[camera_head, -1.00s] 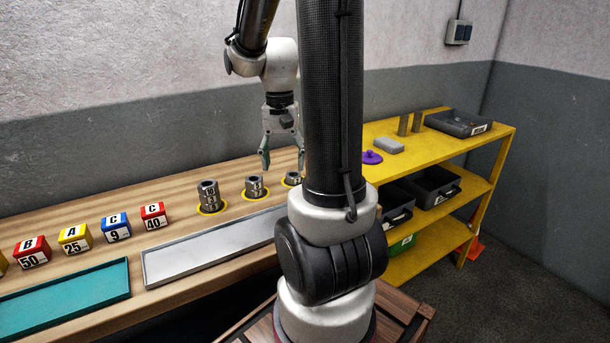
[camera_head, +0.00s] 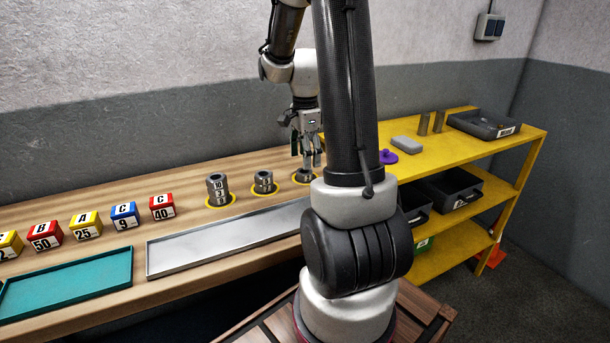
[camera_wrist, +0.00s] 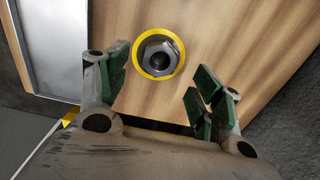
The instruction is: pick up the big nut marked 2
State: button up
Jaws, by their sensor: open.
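My gripper (camera_head: 311,160) is above the rightmost nut stand on the bench, pointing down. In the wrist view my gripper (camera_wrist: 158,88) is open and empty, its green-padded fingers spread wide. A grey hex nut (camera_wrist: 172,46) stands on a yellow ring there, ahead of the fingertips and roughly between their lines, not touched. In the head view this right nut (camera_head: 302,177) is partly hidden by my gripper. A middle nut stack (camera_head: 263,182) and a taller left stack (camera_head: 217,188), showing 10 and 3, stand on yellow rings. I cannot read a 2 on any nut.
A metal tray (camera_head: 185,252) lies along the bench front, a teal tray (camera_head: 70,283) left of it. Several coloured number blocks (camera_head: 123,215) stand behind the trays. A yellow shelf (camera_head: 470,146) with bins stands at the right. The wall is close behind the bench.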

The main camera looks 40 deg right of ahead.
aim_at(305, 171)
notch_tip(305, 171, down, 5)
jog(key=shift+a+r, duration=0.1)
jog(key=shift+c, duration=0.5)
jog(key=c, duration=1.1)
